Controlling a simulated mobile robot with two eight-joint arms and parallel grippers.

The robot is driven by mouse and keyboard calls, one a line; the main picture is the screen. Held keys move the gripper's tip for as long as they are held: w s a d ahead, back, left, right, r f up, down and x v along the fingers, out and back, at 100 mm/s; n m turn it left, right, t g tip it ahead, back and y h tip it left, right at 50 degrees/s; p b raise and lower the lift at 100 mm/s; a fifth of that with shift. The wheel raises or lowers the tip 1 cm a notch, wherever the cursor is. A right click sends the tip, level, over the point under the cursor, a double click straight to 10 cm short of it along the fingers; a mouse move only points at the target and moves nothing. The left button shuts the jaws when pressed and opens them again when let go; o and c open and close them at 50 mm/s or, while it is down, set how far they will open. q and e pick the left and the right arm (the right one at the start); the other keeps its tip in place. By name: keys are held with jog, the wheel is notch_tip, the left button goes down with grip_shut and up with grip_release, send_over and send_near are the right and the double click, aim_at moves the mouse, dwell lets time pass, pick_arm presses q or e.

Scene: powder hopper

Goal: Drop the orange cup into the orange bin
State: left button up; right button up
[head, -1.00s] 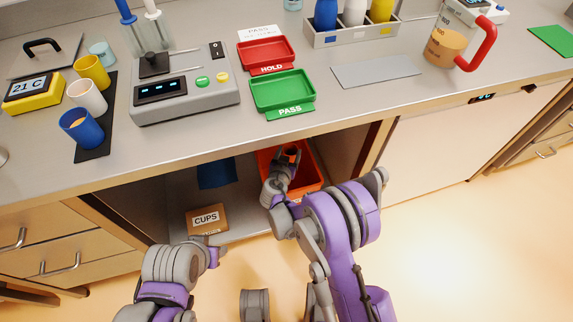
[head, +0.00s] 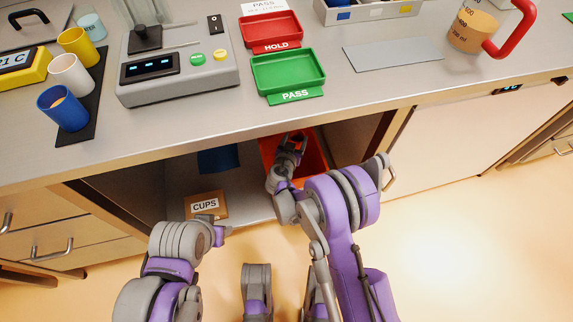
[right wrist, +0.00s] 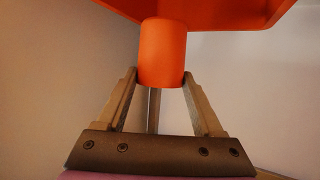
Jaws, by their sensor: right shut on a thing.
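The orange cup (right wrist: 162,52) is between the fingertips of my right gripper (right wrist: 161,82) in the right wrist view, and the fingers press on its sides. In the head view my right gripper (head: 294,143) reaches under the counter edge, over the orange bin (head: 315,158); the cup cannot be made out there. The bin also shows in the right wrist view (right wrist: 225,14), just beyond the cup and partly behind it. I cannot tell how far apart cup and bin are. My left gripper (head: 222,234) is low, near the cups box, its fingers too small to read.
The counter overhangs the open cabinet where the bin stands. A cardboard box labelled CUPS (head: 207,205) and a dark blue thing (head: 218,160) are left of the bin. A green PASS tray (head: 289,73) and several cups, one blue (head: 63,108), stand on the counter above.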

jog(key=o, duration=1.4)
jog(key=shift+o, duration=0.2)
jog(key=p+v, duration=0.2)
jog(key=v, duration=0.8)
jog(key=shift+s+r, duration=0.2)
jog(key=shift+s, duration=0.15)
jog(key=shift+a, duration=0.1)
